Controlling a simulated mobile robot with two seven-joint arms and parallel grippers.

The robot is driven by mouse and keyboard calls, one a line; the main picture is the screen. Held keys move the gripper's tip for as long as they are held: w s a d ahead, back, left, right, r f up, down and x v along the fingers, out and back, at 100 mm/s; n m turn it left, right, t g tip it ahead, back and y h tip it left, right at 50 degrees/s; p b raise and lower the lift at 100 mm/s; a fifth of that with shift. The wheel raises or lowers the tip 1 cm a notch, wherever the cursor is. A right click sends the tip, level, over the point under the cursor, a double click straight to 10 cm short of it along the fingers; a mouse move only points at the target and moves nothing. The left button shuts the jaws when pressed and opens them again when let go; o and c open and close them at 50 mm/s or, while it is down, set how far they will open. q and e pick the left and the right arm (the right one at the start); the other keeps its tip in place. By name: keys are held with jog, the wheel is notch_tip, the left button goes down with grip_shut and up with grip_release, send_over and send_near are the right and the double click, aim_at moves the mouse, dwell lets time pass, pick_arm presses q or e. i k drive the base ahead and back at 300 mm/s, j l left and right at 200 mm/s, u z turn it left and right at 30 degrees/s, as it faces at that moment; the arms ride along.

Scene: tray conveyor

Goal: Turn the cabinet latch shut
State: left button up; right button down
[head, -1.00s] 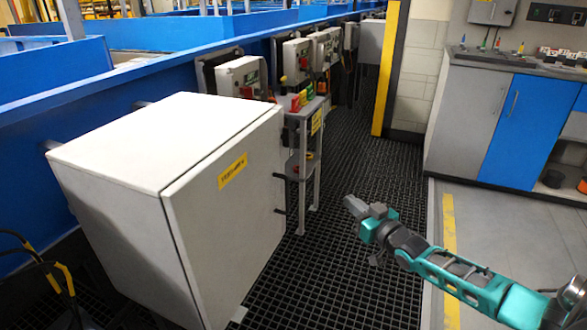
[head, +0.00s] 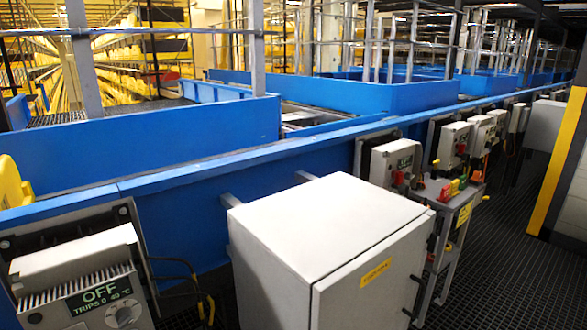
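A pale grey cabinet (head: 275,270) stands in the lower middle of the head view, beside the blue conveyor side. Its door (head: 365,285) faces right and carries a yellow label (head: 375,272). The door looks closed or nearly so; I cannot tell whether it is latched. Small dark fittings (head: 414,279) stick out at the door's right edge; I cannot tell which is the latch. Neither of my grippers shows in this view.
A blue conveyor wall (head: 185,205) runs along behind the cabinet. A control box marked OFF (head: 95,285) is at lower left. A small stand (head: 461,205) and several switch boxes (head: 455,142) are to the right. Dark grating floor (head: 500,258) lies open at right.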

aim_at(431, 242)
jog(key=l+z, duration=0.2)
jog(key=z, duration=0.6)
jog(key=j+z, duration=0.1)
jog(key=k+j, duration=0.05)
jog(key=j, duration=0.05)
